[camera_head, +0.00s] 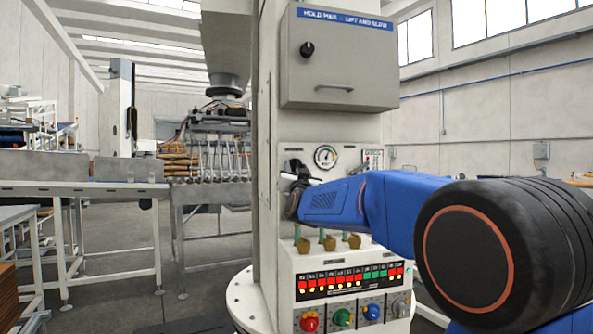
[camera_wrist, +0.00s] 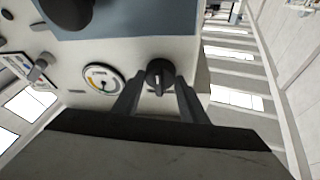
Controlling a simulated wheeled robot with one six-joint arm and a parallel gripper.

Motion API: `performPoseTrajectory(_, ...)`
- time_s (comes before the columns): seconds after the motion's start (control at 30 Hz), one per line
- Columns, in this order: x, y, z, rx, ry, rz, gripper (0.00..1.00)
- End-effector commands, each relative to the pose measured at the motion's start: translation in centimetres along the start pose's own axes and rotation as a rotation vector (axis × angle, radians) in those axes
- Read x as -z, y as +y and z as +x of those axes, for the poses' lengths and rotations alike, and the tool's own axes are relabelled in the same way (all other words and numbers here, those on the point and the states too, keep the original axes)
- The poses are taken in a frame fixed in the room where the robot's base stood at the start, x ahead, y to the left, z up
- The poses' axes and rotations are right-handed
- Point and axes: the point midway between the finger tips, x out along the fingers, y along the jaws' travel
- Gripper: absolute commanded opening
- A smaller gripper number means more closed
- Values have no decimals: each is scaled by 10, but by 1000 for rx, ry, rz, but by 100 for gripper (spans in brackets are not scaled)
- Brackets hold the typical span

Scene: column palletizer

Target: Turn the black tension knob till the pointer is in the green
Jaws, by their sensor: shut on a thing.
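The black tension knob (camera_wrist: 159,74) is on the pale column panel in the wrist view, with a light mark on its face. My gripper (camera_wrist: 160,86) is shut on the knob, one finger on each side. In the head view my gripper (camera_head: 293,183) is at the left edge of the panel, and my blue wrist hides much of it. The round gauge (camera_wrist: 103,79) is beside the knob, with coloured bands including yellow and green. It also shows in the head view (camera_head: 325,156). Its pointer is too small to read surely against the green.
A grey box (camera_head: 340,65) with its own black knob (camera_head: 307,49) and a handle is above the gauge. Below my arm are brass-coloured valves (camera_head: 329,242), a lamp panel (camera_head: 345,283) and coloured knobs (camera_head: 310,321). A conveyor (camera_head: 80,190) stands to the left.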

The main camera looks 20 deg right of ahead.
Motion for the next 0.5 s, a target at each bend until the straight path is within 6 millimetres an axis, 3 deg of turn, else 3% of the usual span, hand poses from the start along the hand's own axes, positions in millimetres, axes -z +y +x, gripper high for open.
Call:
performPoseTrajectory(0.4,1,0,0,-15,-1,35,16)
performPoseTrajectory(0.43,1,0,0,-15,-1,35,41)
performPoseTrajectory(0.5,1,0,0,-15,-1,35,57)
